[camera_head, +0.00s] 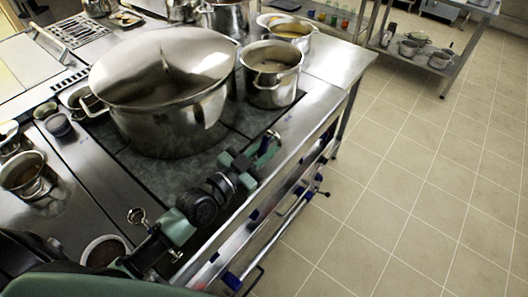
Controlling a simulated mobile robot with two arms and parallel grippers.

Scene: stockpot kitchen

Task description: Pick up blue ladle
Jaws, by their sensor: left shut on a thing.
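My left arm comes in from the lower left, low over the front of the stove. My left gripper (264,151) is at the front edge of the counter, in front of the large pot. The rest of the ladle is hidden or too small to make out. My right gripper is not in view.
A large lidded stockpot (165,125) stands on the stove behind my gripper. A smaller open pot (271,75) stands to its right. A metal rail (300,205) runs along the counter front. The tiled floor (400,200) at right is clear.

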